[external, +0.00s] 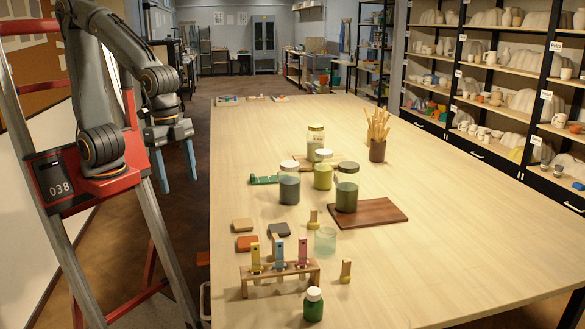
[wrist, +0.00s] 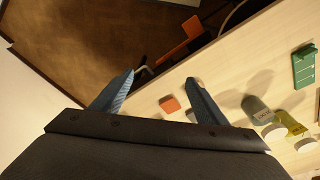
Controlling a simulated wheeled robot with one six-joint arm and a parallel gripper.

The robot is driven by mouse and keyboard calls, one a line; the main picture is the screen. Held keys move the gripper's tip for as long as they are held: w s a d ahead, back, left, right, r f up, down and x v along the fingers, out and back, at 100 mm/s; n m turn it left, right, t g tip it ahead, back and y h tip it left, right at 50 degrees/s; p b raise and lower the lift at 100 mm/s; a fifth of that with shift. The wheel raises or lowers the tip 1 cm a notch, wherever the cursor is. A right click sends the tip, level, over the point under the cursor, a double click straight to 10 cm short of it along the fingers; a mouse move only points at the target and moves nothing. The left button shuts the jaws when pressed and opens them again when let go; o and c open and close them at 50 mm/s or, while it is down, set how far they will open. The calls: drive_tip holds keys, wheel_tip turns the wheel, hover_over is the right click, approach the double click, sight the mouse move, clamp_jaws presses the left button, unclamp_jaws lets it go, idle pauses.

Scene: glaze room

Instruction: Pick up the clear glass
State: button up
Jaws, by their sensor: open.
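The clear glass (external: 325,241) stands upright on the table in the external view, a pale greenish see-through cup. It is just behind the right end of a wooden rack and in front of a small wooden-handled tool. My gripper (external: 176,165) is open and empty, hanging left of the table's edge, well away from the glass. In the wrist view its blue fingers (wrist: 160,76) are spread apart with nothing between them. I cannot make out the glass in the wrist view.
A green jar (external: 313,306) stands in front. Lidded jars stand behind, one on a brown board (external: 380,212). Small tiles (external: 247,243) lie to the left. The table's right side is clear.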

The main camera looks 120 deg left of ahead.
drive_tip(key=w+a+r+t, duration=0.1)
drive_tip(key=w+a, duration=0.3)
drive_tip(key=w, duration=0.9)
drive_tip(key=t, duration=0.2)
hover_over(326, 234)
drive_tip(key=s+d, duration=0.2)
drive_tip(key=d, duration=0.1)
wheel_tip(326, 234, down, 3)
wheel_tip(326, 234, down, 4)
drive_tip(key=shift+a+f+b, duration=0.15)
drive_tip(key=shift+b, duration=0.25)
drive_tip(key=shift+p+x, duration=1.5)
drive_tip(key=shift+x, duration=2.35)
drive_tip(key=shift+a, duration=0.15)
drive_tip(key=c, duration=1.3)
drive_tip(key=shift+o, duration=0.2)
drive_tip(key=shift+w, duration=0.1)
